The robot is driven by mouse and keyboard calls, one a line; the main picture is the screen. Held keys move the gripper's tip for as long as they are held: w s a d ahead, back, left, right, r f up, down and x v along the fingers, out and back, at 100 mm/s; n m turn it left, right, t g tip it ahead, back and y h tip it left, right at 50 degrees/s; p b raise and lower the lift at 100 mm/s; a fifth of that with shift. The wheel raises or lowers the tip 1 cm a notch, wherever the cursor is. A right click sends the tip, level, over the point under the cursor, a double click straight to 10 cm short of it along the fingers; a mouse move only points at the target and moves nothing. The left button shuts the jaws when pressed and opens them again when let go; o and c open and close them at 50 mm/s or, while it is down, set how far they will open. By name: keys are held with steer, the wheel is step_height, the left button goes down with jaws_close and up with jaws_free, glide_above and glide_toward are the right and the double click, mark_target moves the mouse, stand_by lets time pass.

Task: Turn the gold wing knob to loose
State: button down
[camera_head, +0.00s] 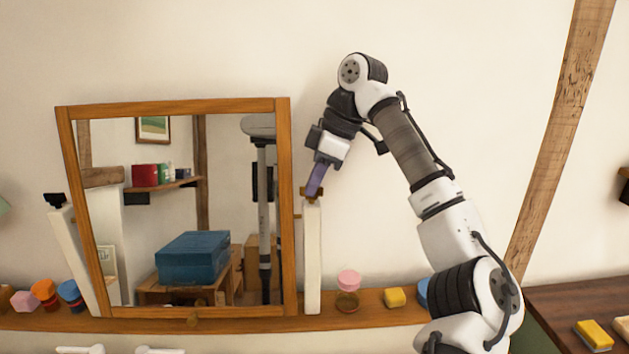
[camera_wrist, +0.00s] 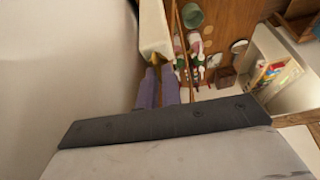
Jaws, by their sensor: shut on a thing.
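The gold wing knob (camera_head: 308,192) sits at the top of the white post on the right side of a wood-framed mirror (camera_head: 283,170). My gripper (camera_head: 315,184) reaches down to it from above, with its purple fingers shut on it. In the wrist view, the two purple fingers (camera_wrist: 158,76) meet a small gold part of the knob (camera_wrist: 154,59) at the white post's end. The fingers hide much of the knob, and I cannot read its turn angle.
The white right post (camera_head: 312,260) stands on a wooden shelf (camera_head: 375,311) beside the mirror. A pink round thing (camera_head: 348,280) and a yellow block (camera_head: 394,297) are right of the post. A dark knob (camera_head: 55,200) tops the left post.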

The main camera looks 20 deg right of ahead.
steer(key=shift+r+n, duration=0.15)
steer(key=shift+n, duration=0.45)
steer(key=shift+g, duration=0.3)
steer(key=c, duration=1.6)
jaws_free()
